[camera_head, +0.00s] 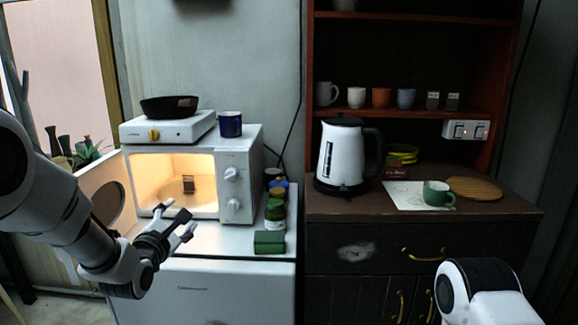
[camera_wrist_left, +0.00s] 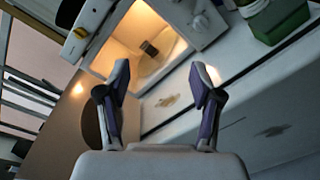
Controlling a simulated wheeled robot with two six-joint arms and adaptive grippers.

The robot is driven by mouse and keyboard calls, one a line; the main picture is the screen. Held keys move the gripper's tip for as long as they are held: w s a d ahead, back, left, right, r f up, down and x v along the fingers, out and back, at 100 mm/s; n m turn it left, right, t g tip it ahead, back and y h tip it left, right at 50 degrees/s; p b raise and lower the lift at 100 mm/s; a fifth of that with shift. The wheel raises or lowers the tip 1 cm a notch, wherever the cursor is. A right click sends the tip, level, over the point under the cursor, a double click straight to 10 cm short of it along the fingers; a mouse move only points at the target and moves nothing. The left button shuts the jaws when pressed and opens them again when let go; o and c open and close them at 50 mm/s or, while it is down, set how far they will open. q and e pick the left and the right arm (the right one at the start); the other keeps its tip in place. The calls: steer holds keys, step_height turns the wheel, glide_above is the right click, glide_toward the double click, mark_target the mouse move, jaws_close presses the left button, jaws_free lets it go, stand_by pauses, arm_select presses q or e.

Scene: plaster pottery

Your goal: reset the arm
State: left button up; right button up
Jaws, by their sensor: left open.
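My left arm comes in from the left in the head view. Its gripper (camera_head: 184,222) is open and empty, in front of the lit, open microwave (camera_head: 238,185). In the left wrist view the two fingers of the left gripper (camera_wrist_left: 160,85) stand apart with nothing between them. A small dark object (camera_head: 189,184) is inside the microwave; it also shows in the wrist view (camera_wrist_left: 149,48). Part of my right arm shows at the lower right of the head view, but its gripper is out of view.
The open microwave door (camera_head: 100,190) is close to my left arm. Jars (camera_head: 275,214) and a green box (camera_head: 269,242) stand to the right of the microwave. A kettle (camera_head: 340,155) and a green mug (camera_head: 437,193) are on the dark cabinet (camera_head: 340,206).

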arm_select(q)
steer(key=s+f+m+g+p, duration=0.1)
steer(key=s+f+g, duration=0.3)
steer(key=s+f, duration=0.75)
steer(key=s+f+m+g+p, duration=0.15)
steer(key=s+f+g, duration=0.25)
steer(key=f, duration=1.4)
steer(key=s+f+m+g, duration=0.3)
steer(key=s+m, duration=0.4)
steer(key=s, duration=0.2)
steer(key=s+f+m+g+p, duration=0.1)
steer(key=s+f+m+g, duration=0.2)
steer(key=s+m, duration=0.5)
steer(key=s+f+m+g+y, duration=0.1)
steer(key=s+f+m+g, duration=0.2)
steer(key=s+m, duration=0.4)
steer(key=s, duration=0.5)
steer(key=shift+s+a+f, duration=0.2)
steer(key=shift+a+f, duration=0.1)
steer(key=shift+f, duration=0.05)
arm_select(e)
steer(key=r, duration=0.4)
steer(key=shift+s+a, duration=0.15)
steer(key=shift+s, duration=0.15)
arm_select(q)
steer(key=shift+w, duration=0.1)
